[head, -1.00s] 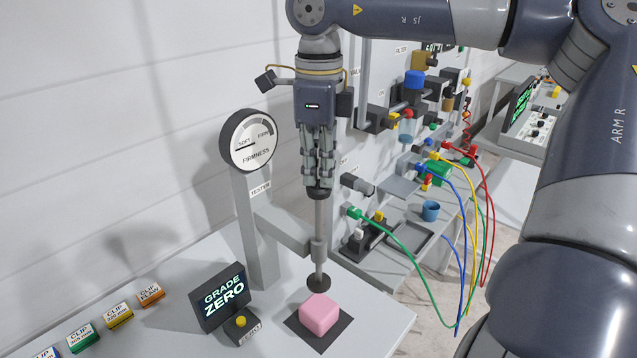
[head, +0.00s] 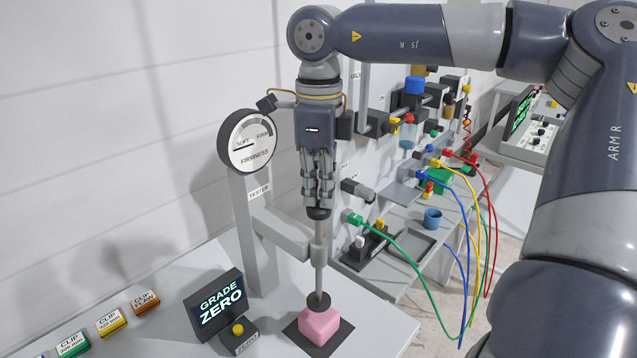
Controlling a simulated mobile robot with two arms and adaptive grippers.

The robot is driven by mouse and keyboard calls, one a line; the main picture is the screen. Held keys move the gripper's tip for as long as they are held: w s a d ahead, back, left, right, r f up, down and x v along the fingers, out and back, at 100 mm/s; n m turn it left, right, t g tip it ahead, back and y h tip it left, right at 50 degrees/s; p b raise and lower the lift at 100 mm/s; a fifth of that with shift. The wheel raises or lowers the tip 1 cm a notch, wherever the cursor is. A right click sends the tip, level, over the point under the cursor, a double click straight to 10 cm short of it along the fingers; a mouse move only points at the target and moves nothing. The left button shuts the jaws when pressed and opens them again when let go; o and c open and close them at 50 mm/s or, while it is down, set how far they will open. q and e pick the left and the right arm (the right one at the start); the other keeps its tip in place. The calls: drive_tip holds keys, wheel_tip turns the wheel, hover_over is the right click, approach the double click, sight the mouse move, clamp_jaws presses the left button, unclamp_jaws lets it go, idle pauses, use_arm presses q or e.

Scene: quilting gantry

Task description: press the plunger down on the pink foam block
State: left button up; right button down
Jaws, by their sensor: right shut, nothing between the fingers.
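The pink foam block (head: 320,324) sits on a dark square pad (head: 337,340) at the front of the tester. The plunger (head: 319,268) is an upright grey rod passing through the arm of the tester post. Its dark round foot (head: 319,302) is at the top of the block and appears to touch it. My right gripper (head: 318,212) points down, shut, with its fingertips at the dark top end of the plunger. The dial (head: 247,142) on the post has its needle toward SOFT. My left gripper is not in view.
A screen reading GRADE ZERO (head: 215,304) and a small box with a yellow button (head: 238,330) stand left of the block. Clip boxes (head: 110,322) lie farther left. Coloured cables (head: 478,240) hang at the right.

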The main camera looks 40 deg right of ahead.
sight(319, 205)
drive_tip(key=shift+f+b, duration=1.4)
drive_tip(key=shift+f, duration=0.6)
drive_tip(key=shift+s+r, duration=0.1)
drive_tip(key=shift+r, duration=0.1)
wheel_tip(319, 205, up, 15)
drive_tip(key=p, duration=1.2)
